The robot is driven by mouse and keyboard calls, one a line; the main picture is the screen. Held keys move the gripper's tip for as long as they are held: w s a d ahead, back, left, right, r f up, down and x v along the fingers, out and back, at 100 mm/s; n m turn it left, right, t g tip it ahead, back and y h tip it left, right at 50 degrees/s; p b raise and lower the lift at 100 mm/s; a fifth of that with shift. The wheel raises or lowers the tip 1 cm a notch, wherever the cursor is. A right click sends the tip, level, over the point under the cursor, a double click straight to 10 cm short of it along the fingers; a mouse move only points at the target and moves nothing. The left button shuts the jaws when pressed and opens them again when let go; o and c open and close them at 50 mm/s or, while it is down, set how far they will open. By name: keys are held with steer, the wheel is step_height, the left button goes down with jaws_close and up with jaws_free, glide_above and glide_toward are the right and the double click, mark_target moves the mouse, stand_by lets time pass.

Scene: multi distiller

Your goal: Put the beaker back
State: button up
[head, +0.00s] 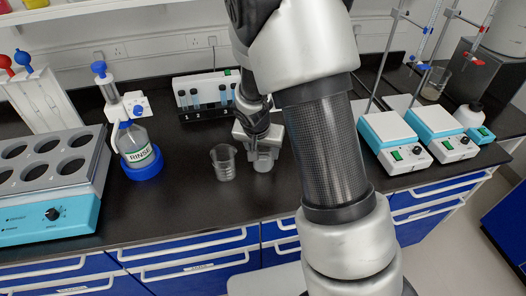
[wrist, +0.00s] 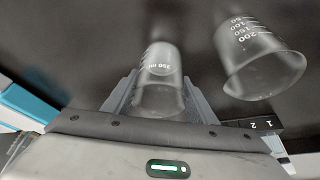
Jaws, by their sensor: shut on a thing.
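A clear glass beaker (wrist: 158,90) with white markings is between my gripper's fingers in the wrist view. My gripper (head: 264,150) is shut on this beaker, which also shows in the head view (head: 263,163) low over or on the black bench; I cannot tell whether it touches. A second clear beaker (head: 223,163) stands upright on the bench just left of my gripper. It also shows at the upper right in the wrist view (wrist: 262,62), apart from the fingers.
A rack of vials (head: 206,95) stands behind the beakers. Two hotplates (head: 393,140) (head: 440,132) stand right. Bare bench (head: 185,200) lies in front.

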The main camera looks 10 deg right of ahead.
steer(key=shift+f, duration=0.1)
steer(key=shift+f, duration=0.2)
steer(key=o, duration=1.2)
steer(key=shift+r, duration=0.1)
steer(key=shift+r, duration=0.3)
steer(key=s+r+n+y, duration=0.1)
steer(key=s+r, duration=0.6)
steer(key=r, duration=0.4)
steer(key=s+r+n, duration=0.1)
steer(key=s+r, duration=0.6)
steer(key=r, duration=0.4)
steer(key=s+r+n, duration=0.1)
steer(key=s, duration=0.2)
steer(key=s+r+n+t, duration=0.1)
steer(key=s+r, duration=0.1)
steer(key=s, duration=0.2)
steer(key=s+r+n+y, duration=0.1)
steer(key=s, duration=0.3)
steer(key=shift+r+t+p, duration=0.3)
steer(key=shift+r+p, duration=0.1)
